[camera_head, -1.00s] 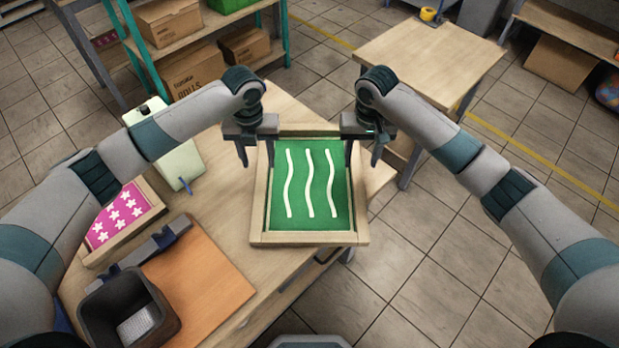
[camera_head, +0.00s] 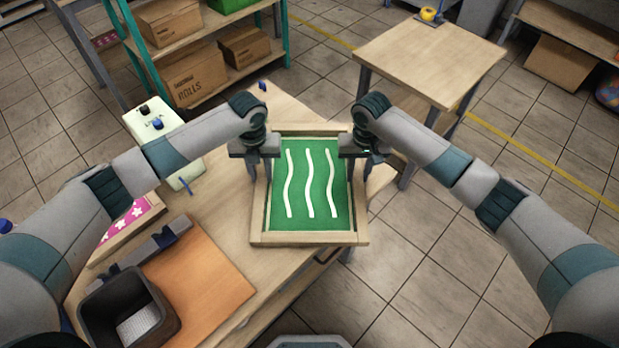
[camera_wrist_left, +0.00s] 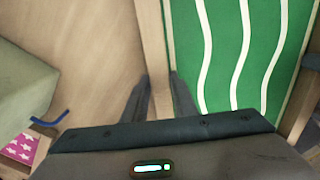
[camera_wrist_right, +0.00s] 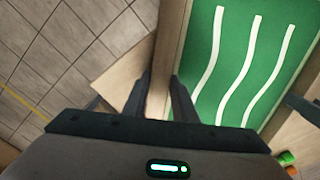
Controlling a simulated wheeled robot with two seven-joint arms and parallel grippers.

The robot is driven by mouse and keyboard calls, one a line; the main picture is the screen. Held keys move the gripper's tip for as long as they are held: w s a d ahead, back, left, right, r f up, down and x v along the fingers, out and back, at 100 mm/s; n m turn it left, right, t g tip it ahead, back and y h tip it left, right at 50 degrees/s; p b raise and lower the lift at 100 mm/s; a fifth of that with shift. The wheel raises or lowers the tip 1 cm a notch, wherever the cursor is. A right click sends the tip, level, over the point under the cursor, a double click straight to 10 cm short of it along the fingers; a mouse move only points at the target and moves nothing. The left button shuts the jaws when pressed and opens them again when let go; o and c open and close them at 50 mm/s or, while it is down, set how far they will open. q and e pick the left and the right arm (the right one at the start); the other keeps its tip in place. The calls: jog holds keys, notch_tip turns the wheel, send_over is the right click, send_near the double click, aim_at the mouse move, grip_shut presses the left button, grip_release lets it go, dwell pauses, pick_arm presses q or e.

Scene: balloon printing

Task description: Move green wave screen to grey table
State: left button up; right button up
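The green wave screen (camera_head: 310,190) is a wooden frame with green mesh and three white wavy lines. It lies flat on the near wooden table (camera_head: 225,205), overhanging the right edge. My left gripper (camera_head: 262,158) is at its left rail and my right gripper (camera_head: 353,158) at its right rail. In the left wrist view (camera_wrist_left: 160,80) and right wrist view (camera_wrist_right: 160,80), the fingers stand on either side of the rails, apart and seemingly open. Firm contact cannot be told. A table with a pale wooden top and grey legs (camera_head: 430,60) stands at the upper right.
A pink star screen (camera_head: 125,225), a dark bin (camera_head: 130,305), an orange board (camera_head: 205,280) and a pale green box (camera_head: 165,140) occupy the left side.

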pick_arm(q)
grip_shut()
pick_arm(e)
grip_shut()
pick_arm(q)
jog(key=shift+r, duration=0.25)
pick_arm(e)
jog(key=shift+r, duration=0.25)
